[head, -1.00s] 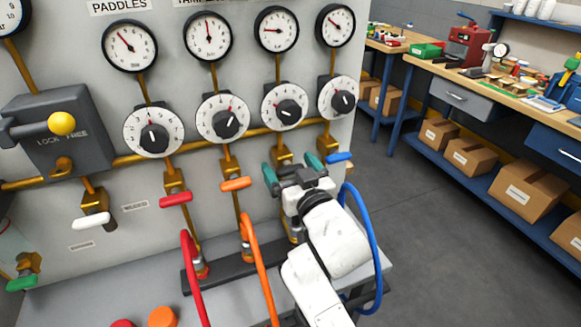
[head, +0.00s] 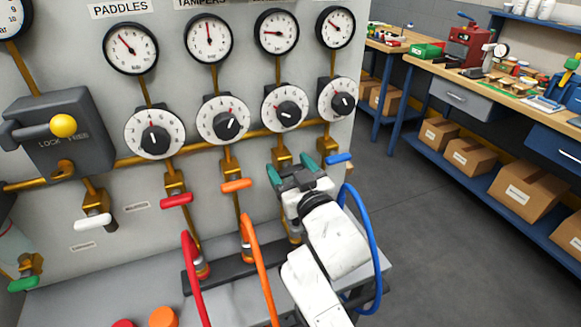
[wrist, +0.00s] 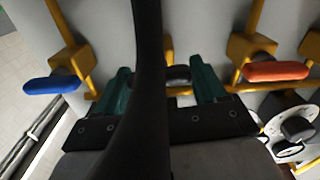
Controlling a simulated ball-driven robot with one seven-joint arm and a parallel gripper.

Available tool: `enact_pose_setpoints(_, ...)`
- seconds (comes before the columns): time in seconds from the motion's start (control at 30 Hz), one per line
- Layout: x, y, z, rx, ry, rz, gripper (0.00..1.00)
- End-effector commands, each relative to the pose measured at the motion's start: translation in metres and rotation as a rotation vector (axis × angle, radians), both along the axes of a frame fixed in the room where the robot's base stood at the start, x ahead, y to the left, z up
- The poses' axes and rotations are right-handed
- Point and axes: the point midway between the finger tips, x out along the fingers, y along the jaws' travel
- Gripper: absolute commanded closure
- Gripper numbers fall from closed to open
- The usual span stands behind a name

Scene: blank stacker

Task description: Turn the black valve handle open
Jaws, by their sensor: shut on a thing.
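The black valve handle (wrist: 178,75) shows between my green fingertips in the wrist view, partly hidden by a dark hose in front. In the head view my gripper hides most of it. My gripper (head: 292,170) is at the panel's lower right, between the orange and blue handles, with its fingers shut on the black handle. The fingers also show in the wrist view (wrist: 166,86), one on each side of the handle. The handle's exact angle is hard to tell.
The orange handle (head: 237,185) is left of my gripper and the blue handle (head: 339,158) close on its right. A red handle (head: 176,200) is further left. Red, orange and blue hoses (head: 374,250) loop in front. A workbench (head: 480,90) stands right, beyond open floor.

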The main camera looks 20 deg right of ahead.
Motion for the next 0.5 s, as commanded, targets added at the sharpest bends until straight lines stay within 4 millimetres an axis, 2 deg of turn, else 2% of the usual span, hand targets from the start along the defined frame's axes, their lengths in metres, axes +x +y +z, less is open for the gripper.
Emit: enact_pose_setpoints(0.5, -0.0002, 0.0034, 0.0011, -0.458, 0.002, 0.001, 0.6)
